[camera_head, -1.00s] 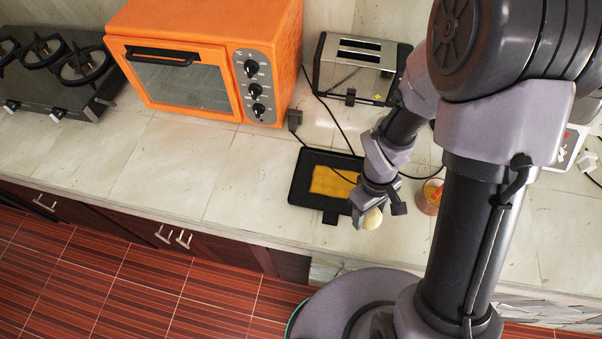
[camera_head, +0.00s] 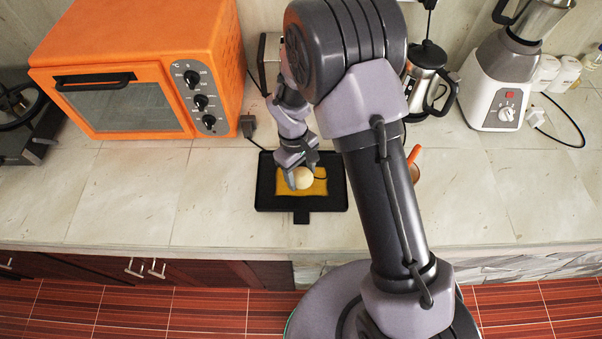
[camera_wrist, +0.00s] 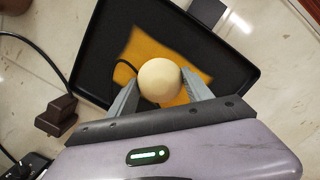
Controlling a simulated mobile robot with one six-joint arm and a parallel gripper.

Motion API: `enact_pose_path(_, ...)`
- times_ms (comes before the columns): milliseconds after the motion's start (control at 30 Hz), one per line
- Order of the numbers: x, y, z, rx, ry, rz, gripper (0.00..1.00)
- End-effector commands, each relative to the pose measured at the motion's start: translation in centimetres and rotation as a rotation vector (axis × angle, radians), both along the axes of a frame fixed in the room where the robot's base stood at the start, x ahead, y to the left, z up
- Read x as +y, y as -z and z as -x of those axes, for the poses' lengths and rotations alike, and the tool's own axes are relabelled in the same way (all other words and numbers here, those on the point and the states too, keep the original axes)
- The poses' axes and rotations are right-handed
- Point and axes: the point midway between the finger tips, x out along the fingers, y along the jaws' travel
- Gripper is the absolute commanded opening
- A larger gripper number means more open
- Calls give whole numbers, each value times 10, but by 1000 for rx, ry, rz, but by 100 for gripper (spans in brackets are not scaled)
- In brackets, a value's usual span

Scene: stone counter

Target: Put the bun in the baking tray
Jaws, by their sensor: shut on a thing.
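The bun (camera_head: 303,178) is a pale, round ball. My gripper (camera_head: 302,176) is shut on it, over the baking tray. In the wrist view the bun (camera_wrist: 160,80) sits between the two grey fingers of my gripper (camera_wrist: 160,88). The baking tray (camera_head: 334,202) is black and rectangular, with a short tab at its front and a yellow-orange sheet (camera_head: 288,187) on its floor. The tray also shows in the wrist view (camera_wrist: 98,50). Whether the bun touches the sheet I cannot tell.
An orange oven (camera_head: 140,70) stands left of the tray. A coffee pot (camera_head: 424,80) and a white blender (camera_head: 503,88) stand at the back right. A dark cable with a plug (camera_wrist: 57,115) lies beside the tray. The front left counter is clear.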

Motion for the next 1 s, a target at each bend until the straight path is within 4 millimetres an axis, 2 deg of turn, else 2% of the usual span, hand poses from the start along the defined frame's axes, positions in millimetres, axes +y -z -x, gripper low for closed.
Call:
enact_pose_path(67,0,4,0,0,0,0,19)
enact_pose_path(100,0,4,0,0,0,0,62)
enact_pose_path(200,0,3,0,0,0,0,80)
enact_pose_path(467,0,2,0,0,0,0,80)
enact_pose_path(567,0,-7,-1,-1,1,-1,80)
enact_pose_path(667,3,-31,-3,-3,2,-1,80)
enact_pose_path(800,7,-73,-8,-4,1,0,80)
enact_pose_path(1000,11,-112,-12,-2,1,-1,80)
